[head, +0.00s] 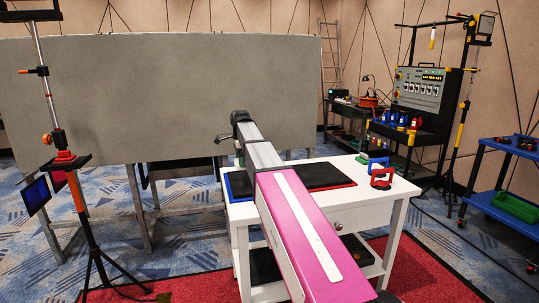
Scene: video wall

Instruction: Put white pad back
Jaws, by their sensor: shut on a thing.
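My arm reaches forward from the bottom of the head view over the white table (299,205) and ends in a dark joint. The arm hides whatever is beyond that joint, so I cannot make out my gripper's fingers or anything in them. I cannot pick out a white pad. A dark mat with a red edge (330,175) lies on the table right of my arm. A blue-edged dark mat (238,187) shows left of it.
A large grey panel (150,95) stands behind. A tripod stand (85,205) is at left, a blue cart (510,200) at right. Carpet is clear between table and cart.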

